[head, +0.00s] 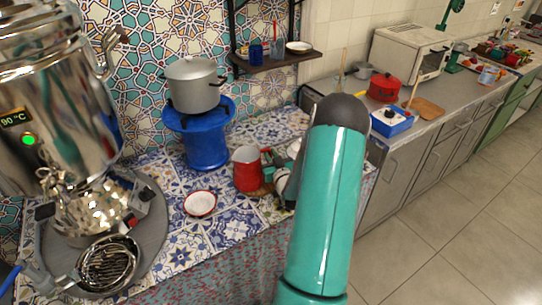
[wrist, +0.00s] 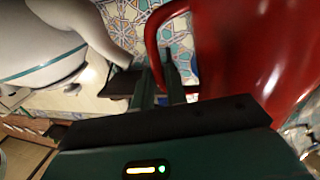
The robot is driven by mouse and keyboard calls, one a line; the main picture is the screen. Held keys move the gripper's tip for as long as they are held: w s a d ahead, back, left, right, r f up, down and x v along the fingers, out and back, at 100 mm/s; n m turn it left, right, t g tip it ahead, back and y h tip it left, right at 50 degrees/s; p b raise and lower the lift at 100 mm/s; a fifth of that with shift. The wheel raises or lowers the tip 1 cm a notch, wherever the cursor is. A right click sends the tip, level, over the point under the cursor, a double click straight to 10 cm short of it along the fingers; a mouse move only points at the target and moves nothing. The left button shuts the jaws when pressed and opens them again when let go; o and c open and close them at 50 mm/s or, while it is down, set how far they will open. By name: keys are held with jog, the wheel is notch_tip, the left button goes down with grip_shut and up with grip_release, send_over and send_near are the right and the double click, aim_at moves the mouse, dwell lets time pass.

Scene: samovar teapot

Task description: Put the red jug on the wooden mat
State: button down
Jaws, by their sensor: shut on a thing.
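The red jug (head: 246,174) is upright on or just above the tiled counter in the head view, its pale inside showing at the top. In the wrist view the jug (wrist: 265,45) fills the right side, with its curved red handle at the fingers. My gripper (wrist: 160,75) is shut on that handle. A small part of the wooden mat (head: 264,191) shows at the jug's lower right. I cannot tell whether the jug's base touches it.
A white teapot (wrist: 50,45) is close on the left in the wrist view. A white-and-red bowl (head: 200,204) lies left of the jug. A blue stand (head: 206,140) with a grey pot (head: 194,84) is behind. A large samovar (head: 65,100) stands at the left.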

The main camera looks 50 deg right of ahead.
jog(key=shift+f, duration=0.15)
jog(key=c, duration=1.4)
grip_release()
jog(key=shift+r, duration=0.25)
jog(key=v, duration=1.2)
jog(key=shift+s, duration=0.15)
